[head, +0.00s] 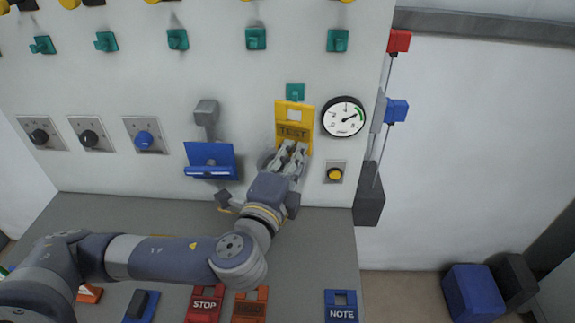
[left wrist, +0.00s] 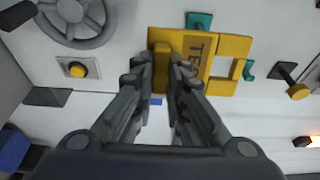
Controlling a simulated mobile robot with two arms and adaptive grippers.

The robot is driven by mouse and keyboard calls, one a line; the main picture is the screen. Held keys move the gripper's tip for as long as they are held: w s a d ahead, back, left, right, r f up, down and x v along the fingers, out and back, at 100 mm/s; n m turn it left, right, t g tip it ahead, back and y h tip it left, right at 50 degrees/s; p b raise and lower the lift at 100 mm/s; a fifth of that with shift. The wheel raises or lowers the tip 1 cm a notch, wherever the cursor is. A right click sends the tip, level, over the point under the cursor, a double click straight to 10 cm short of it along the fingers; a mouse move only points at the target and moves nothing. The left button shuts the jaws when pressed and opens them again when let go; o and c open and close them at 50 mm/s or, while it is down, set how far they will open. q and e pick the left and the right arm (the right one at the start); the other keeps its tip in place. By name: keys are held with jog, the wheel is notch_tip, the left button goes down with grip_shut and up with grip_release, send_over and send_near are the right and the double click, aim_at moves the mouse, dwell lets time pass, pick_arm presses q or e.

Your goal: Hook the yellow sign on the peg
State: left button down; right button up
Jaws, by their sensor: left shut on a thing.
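The yellow sign (head: 293,128), marked TEST and with a square hole near its top, is upright in front of the grey panel in the head view. My left gripper (head: 288,152) is shut on its lower part. In the left wrist view the sign (left wrist: 200,45) lies beyond the fingers, and a yellow block on it (left wrist: 161,66) is between the fingertips (left wrist: 161,75). A teal peg (head: 295,91) shows just above the sign's top edge. I cannot tell whether the peg passes through the hole. My right gripper is not in view.
A round gauge (head: 343,116) and a yellow button (head: 335,174) are close to the sign's right. A blue holder (head: 210,160) is to its left. Several teal pegs line the panel above. Red STOP (head: 204,304) and blue NOTE (head: 341,306) signs lie on the grey surface below.

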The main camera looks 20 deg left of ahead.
pick_arm(q)
jog(key=shift+w+a+f+b, duration=0.3)
jog(key=shift+w+a, duration=0.1)
jog(key=shift+w, duration=1.05)
jog(key=shift+w+a+f+b, duration=0.2)
jog(key=shift+w+a, duration=0.25)
jog(key=shift+w, duration=1.05)
jog(key=shift+w+a+f+b, duration=0.2)
jog(key=shift+w+a+b, duration=0.2)
jog(key=shift+w, duration=1.05)
jog(key=shift+w, duration=0.1)
jog(key=c, duration=1.5)
grip_release()
jog(key=shift+c, duration=0.2)
